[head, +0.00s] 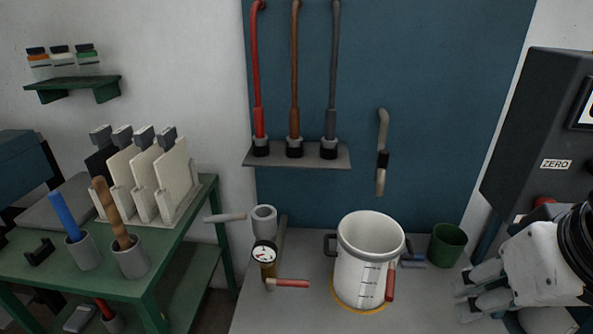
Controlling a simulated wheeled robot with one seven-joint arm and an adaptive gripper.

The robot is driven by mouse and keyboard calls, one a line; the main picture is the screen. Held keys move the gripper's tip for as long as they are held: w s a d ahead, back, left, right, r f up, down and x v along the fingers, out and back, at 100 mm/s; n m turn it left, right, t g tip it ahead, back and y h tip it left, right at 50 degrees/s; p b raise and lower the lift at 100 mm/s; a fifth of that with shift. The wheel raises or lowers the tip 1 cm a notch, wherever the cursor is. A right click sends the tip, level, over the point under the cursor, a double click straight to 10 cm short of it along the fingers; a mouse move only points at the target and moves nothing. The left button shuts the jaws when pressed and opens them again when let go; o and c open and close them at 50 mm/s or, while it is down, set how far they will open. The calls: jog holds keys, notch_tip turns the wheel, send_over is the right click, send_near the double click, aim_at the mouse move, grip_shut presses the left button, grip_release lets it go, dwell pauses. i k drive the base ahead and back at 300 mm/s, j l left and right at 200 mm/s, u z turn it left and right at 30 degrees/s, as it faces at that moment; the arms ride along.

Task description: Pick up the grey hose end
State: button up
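The grey hose end (331,123) stands upright in a dark collar on a small grey shelf (300,158) on the blue wall panel.
A white graduated pot (362,275) stands on the bench (315,318), with a green cup (447,245) to its right and a gauge (264,256) to its left. A bent pipe (382,135) is on the panel. A dark control box (535,130) stands at right.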

aim_at(329, 140)
jog(key=i+j+u, duration=0.55)
jog(key=i, duration=0.3)
